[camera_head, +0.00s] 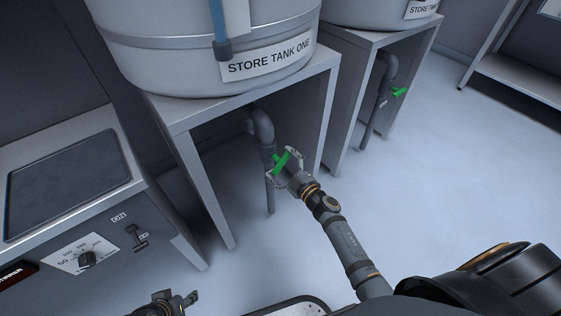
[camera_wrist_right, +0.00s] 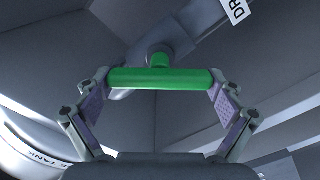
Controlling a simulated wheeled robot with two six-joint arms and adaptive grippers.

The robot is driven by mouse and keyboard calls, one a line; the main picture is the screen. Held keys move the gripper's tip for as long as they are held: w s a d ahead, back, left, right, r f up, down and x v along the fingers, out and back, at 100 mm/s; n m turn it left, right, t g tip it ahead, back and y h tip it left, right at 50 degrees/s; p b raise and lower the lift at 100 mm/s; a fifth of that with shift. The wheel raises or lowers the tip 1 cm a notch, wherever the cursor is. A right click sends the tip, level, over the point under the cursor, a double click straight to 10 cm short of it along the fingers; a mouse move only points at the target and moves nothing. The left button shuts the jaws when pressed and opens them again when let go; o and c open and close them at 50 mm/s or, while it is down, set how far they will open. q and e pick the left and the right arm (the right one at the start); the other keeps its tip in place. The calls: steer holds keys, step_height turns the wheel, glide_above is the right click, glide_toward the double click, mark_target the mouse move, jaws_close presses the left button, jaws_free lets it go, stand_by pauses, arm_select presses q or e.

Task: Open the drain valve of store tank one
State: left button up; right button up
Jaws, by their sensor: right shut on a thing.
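Store tank one (camera_head: 200,60) is a large pale tank with a "STORE TANK ONE" label, standing on a grey stand (camera_head: 190,115). A dark drain pipe (camera_head: 262,125) comes down beneath it. The pipe's green valve handle (camera_head: 281,162) shows as a bar across the right wrist view (camera_wrist_right: 160,79). My right gripper (camera_head: 286,168) is shut on this handle, with a finger at each end of the bar (camera_wrist_right: 160,105). My left gripper (camera_head: 180,301) is at the bottom edge, away from the valve and partly cut off; its jaw opening is unclear.
A second tank (camera_head: 370,12) on its own stand (camera_head: 345,100) has a similar green valve handle (camera_head: 399,92). A control cabinet (camera_head: 150,210) with a knob and a lever stands at the left. The floor (camera_head: 450,150) at the right is clear.

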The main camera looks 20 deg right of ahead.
steer(key=n, duration=0.3)
steer(key=shift+f+n, duration=0.15)
steer(key=shift+n, duration=0.25)
steer(key=n, duration=0.3)
steer(key=shift+a+f+n+b, duration=0.1)
steer(key=shift+n+b, duration=0.2)
steer(key=shift+n, duration=0.6)
steer(key=o, duration=0.8)
steer(key=shift+s, duration=0.1)
